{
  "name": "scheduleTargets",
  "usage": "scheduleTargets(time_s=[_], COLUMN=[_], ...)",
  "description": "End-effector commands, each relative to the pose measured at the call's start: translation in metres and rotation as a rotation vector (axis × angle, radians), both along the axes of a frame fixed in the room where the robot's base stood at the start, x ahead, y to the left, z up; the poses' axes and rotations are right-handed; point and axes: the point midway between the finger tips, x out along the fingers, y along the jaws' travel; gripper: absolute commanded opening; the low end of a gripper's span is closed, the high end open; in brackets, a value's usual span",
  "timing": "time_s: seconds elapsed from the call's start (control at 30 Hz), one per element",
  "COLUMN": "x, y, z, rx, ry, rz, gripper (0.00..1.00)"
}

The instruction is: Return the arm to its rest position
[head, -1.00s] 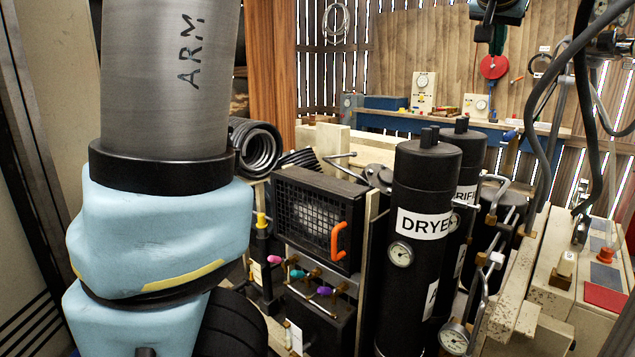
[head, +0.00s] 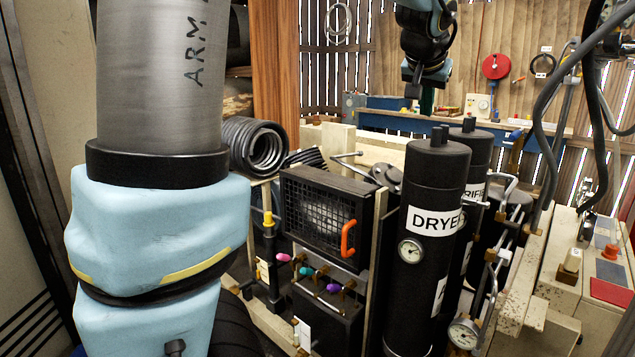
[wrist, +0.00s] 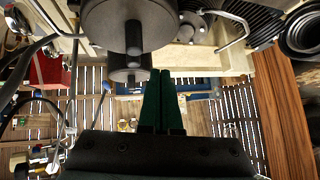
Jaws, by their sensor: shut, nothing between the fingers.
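My gripper (head: 427,100) hangs at the top of the head view, above and behind the black dryer cylinder. Its green fingers also show in the wrist view (wrist: 160,100), side by side with no gap and nothing between them. The upper part of my arm leaves the head view at the top edge. In the wrist view the tops of two dark cylinders (wrist: 128,22) are just beyond the fingertips, apart from them as far as I can tell.
The dryer cylinder (head: 433,245) with its gauge stands right of the grille panel (head: 320,215) with an orange handle. Grey hoses (head: 545,125) hang at the right. A blue bench (head: 400,121) runs along the back wall. A wooden post (head: 277,80) stands left of centre.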

Motion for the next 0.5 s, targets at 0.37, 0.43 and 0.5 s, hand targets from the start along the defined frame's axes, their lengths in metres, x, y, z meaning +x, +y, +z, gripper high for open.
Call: scheduleTargets(time_s=[0.37,0.43,0.5], x=[-0.026,-0.041,-0.057], y=[0.167,0.195,0.217], z=[-0.147,-0.17,-0.189], rx=[0.068,0.069,0.07], ry=[0.297,0.352,0.401], rz=[0.251,0.298,0.34], gripper=[0.0,0.0,0.0])
